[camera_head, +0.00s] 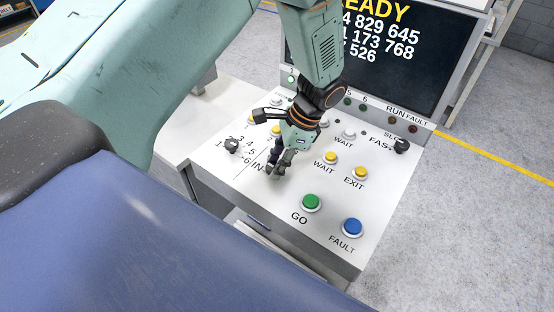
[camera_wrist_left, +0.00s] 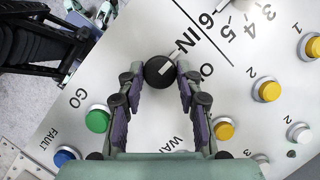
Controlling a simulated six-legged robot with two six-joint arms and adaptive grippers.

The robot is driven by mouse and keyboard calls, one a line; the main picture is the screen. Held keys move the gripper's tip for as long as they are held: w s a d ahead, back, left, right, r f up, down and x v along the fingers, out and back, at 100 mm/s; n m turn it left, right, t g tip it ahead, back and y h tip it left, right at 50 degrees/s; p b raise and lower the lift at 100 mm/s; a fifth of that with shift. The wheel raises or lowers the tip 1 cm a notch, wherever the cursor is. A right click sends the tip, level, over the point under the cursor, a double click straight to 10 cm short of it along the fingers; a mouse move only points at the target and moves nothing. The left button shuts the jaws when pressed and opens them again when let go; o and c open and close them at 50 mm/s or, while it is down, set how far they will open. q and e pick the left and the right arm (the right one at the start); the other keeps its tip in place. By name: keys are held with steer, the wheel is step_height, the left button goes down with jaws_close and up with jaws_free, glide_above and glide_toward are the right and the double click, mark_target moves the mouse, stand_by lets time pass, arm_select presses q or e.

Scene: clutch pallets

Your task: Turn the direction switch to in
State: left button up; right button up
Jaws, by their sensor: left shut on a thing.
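The direction switch (camera_wrist_left: 159,72) is a round black knob with a white mark, seen in the left wrist view. The word IN is printed above it, and a label starting with O is to its right, partly hidden by a finger. The white mark points up and right, toward the short line beside IN. My left gripper (camera_wrist_left: 158,82) has its two fingers on either side of the knob, shut on it. In the head view my left gripper (camera_head: 277,172) reaches down to the panel beside the word IN and covers the knob. My right gripper is not recognisable in either view.
The white control panel (camera_head: 235,185) carries a green GO button (camera_head: 311,203), a blue FAULT button (camera_head: 352,227) and several yellow buttons. A black numbered knob (camera_head: 232,145) and a speed knob (camera_head: 401,146) stand apart from my gripper. A dark display (camera_head: 400,70) rises behind.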

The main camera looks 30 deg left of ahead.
stand_by(0.5)
arm_select(q)
steer(key=o, duration=1.1)
steer(key=v, duration=1.2)
steer(key=shift+a, duration=0.15)
steer(key=shift+s, duration=0.2)
